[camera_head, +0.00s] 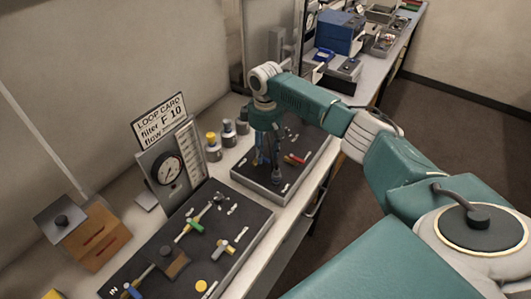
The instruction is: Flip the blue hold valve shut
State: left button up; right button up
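My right arm reaches in from the right, and its gripper (276,176) points down over the far dark valve panel (252,186). A narrow blue part (258,158) shows right beside the gripper; it looks like a blue valve handle, but the wrist and fingers partly cover it. I cannot tell whether the gripper touches it. The fingers are too small and dark to tell whether they are open or shut. Another blue handle (131,291) lies on the near panel (235,210) at the bottom left. My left gripper is not in view.
A red handle (296,158) lies just right of my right gripper. A gauge (170,170) with a loop card (161,120) stands behind the near panel. Several small cylinders (228,132) stand at the wall. Wooden block (97,232) at left; blue box (340,32) on the far bench.

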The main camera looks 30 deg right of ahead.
notch_tip(320, 180, up, 11)
jog(key=shift+f, duration=0.15)
dwell(0.6)
